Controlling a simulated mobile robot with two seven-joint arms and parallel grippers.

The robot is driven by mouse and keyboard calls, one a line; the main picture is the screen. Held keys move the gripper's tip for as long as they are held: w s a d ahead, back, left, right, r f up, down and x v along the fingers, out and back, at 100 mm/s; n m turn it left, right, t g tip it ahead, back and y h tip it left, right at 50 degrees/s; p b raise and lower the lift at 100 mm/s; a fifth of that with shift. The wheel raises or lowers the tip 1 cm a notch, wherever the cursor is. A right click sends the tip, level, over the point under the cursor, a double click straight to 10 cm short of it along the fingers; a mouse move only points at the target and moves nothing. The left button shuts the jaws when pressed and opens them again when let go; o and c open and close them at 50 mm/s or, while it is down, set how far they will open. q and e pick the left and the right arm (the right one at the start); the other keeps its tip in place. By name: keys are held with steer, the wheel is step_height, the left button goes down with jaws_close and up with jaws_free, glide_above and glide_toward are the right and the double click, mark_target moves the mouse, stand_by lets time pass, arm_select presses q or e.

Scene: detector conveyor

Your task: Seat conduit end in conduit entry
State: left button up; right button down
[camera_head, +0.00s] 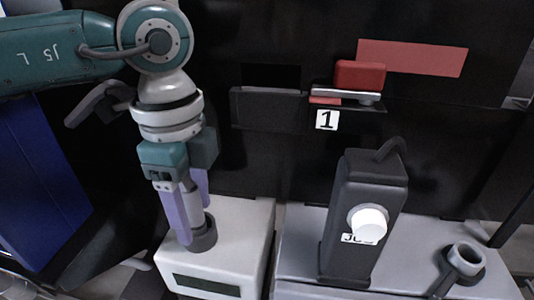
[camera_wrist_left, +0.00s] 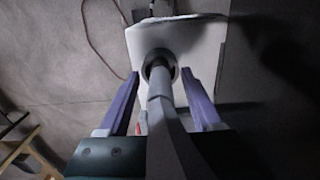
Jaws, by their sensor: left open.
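A light grey conduit end (camera_head: 194,211) stands in a dark ring-shaped conduit entry (camera_head: 204,238) on top of a white box. The wrist view shows the grey conduit (camera_wrist_left: 160,95) running down into the dark ring (camera_wrist_left: 159,58). How deep it sits is hidden. My left gripper (camera_head: 190,216) points down over the entry, with its purple fingers on either side of the conduit. In the wrist view its fingers (camera_wrist_left: 159,76) are open, with gaps between them and the conduit. My right gripper is not in view.
The white box (camera_head: 240,222) has a dark front panel. A dark upright unit (camera_head: 358,215) with a white round knob (camera_head: 368,222) stands to its right. Another grey ring (camera_head: 466,258) is at the far right. A red block (camera_head: 360,75) sits on a ledge above label 1.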

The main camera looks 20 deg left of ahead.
arm_select(q)
steer(key=shift+c, duration=0.3)
steer(key=shift+f, duration=0.1)
jaws_close()
stand_by(0.4)
